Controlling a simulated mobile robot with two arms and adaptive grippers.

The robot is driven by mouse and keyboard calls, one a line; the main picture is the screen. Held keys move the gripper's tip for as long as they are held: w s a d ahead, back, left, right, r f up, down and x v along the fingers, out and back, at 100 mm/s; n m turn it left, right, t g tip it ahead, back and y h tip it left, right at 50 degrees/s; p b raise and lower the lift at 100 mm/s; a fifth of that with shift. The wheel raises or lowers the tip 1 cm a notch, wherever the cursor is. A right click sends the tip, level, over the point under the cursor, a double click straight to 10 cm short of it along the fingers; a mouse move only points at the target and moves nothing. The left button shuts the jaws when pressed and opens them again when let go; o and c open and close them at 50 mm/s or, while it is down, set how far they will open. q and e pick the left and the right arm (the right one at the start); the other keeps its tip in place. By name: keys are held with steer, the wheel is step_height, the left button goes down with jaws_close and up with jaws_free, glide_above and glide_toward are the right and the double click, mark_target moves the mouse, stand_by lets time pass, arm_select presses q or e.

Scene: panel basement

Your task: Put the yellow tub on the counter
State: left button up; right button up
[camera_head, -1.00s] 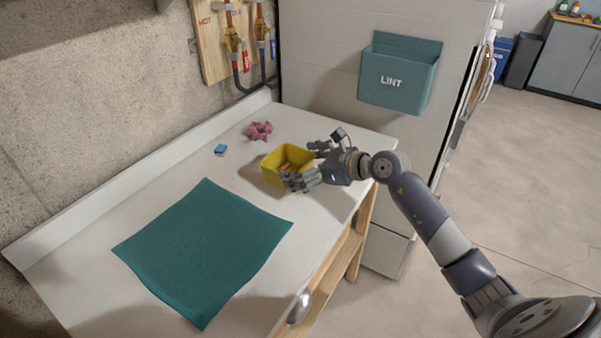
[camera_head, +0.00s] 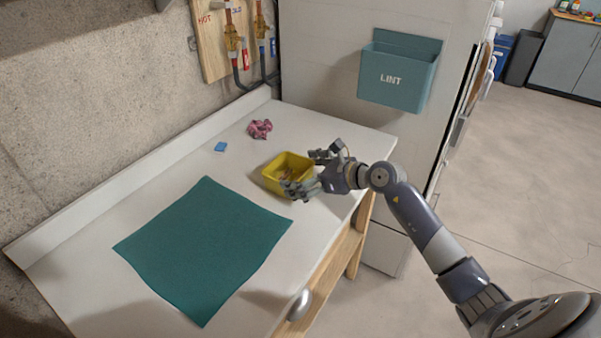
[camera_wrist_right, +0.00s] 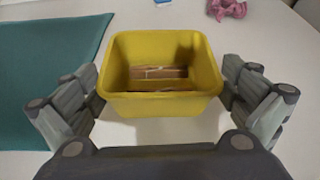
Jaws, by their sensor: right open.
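The yellow tub (camera_head: 283,170) stands upright on the white counter (camera_head: 150,205), near its right end. In the right wrist view the tub (camera_wrist_right: 160,107) holds several brown, wood-like pieces. My right gripper (camera_head: 307,174) is at the tub's near right side. In the right wrist view its fingers (camera_wrist_right: 160,105) are spread, one on each side of the tub, with gaps between fingers and walls. It is open and holds nothing. My left gripper is in neither view.
A teal mat (camera_head: 205,245) lies left of the tub. A blue block (camera_head: 220,147) and a crumpled pink cloth (camera_head: 260,129) lie behind it. A teal lint bin (camera_head: 398,77) hangs on the white cabinet beyond. The counter between mat and wall is clear.

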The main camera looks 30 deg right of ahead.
steer(key=shift+r, duration=0.2)
steer(key=b+v, duration=0.2)
steer(key=v, duration=0.9)
steer(key=shift+s+f, duration=0.1)
steer(key=shift+f, duration=0.05)
steer(key=shift+s+d+r, duration=0.2)
steer(key=shift+s+r, duration=0.05)
steer(key=shift+s, duration=0.1)
